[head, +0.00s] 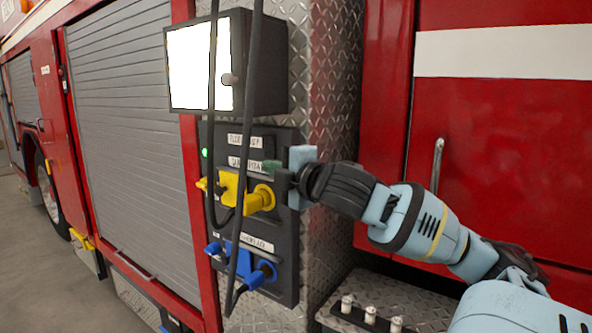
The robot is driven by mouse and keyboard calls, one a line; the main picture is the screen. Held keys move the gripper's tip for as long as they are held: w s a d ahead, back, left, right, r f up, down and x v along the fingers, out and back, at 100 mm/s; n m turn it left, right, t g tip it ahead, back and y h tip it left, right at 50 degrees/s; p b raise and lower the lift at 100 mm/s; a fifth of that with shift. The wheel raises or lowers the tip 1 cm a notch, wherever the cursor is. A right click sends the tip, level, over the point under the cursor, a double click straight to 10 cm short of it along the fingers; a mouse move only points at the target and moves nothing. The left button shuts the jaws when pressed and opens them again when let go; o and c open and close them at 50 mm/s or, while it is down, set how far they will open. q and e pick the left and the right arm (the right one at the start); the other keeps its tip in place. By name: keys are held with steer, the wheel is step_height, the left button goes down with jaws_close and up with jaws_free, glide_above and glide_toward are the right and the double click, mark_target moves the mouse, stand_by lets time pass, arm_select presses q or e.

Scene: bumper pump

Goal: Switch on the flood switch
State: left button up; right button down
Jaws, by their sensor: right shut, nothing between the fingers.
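A dark panel (290,238) is mounted on the corner of the red fire truck. Its top label (245,141) seems to read "FLOOD" something, but the text is blurred. A small green light (204,153) glows at the panel's upper left. A dark green piece (272,167), possibly the flood switch, shows beside my fingers; its position cannot be told. My right gripper (281,178) is shut and empty at the panel's right side, just above the yellow plug. I cannot tell whether it touches anything. My left gripper is out of view.
A yellow connector (232,188) and a blue connector (262,274) sit on the panel below the labels. Black cables (246,100) hang in front of it. A box with a bright white face (200,68) juts out above. A ledge with several pegs (347,305) is at lower right.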

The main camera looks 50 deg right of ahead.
steer(key=shift+s+a+f, duration=0.1)
steer(key=shift+s+a, duration=0.05)
steer(key=shift+s, duration=1.15)
steer(key=shift+s+a, duration=0.15)
steer(key=shift+s, duration=1.1)
step_height(320, 180, down, 17)
steer(key=w+d+m+g, duration=0.1)
steer(key=w+m+g, duration=0.1)
steer(key=w+m, duration=0.15)
steer(key=s+a+f+m+g+y, duration=0.1)
steer(key=s+a+f+m, duration=0.15)
steer(key=f, duration=0.75)
steer(key=s+a+f+m+g+y, duration=0.1)
steer(key=s+a+f+m+g, duration=0.15)
steer(key=f, duration=0.85)
steer(key=s+a+f+m+g+y, duration=0.2)
steer(key=s+a+f+m, duration=0.3)
steer(key=s+a+f, duration=1.3)
steer(key=a+f, duration=0.3)
steer(key=shift+s+f+y, duration=0.3)
steer(key=shift+s+f, duration=0.1)
steer(key=shift+g, duration=0.25)
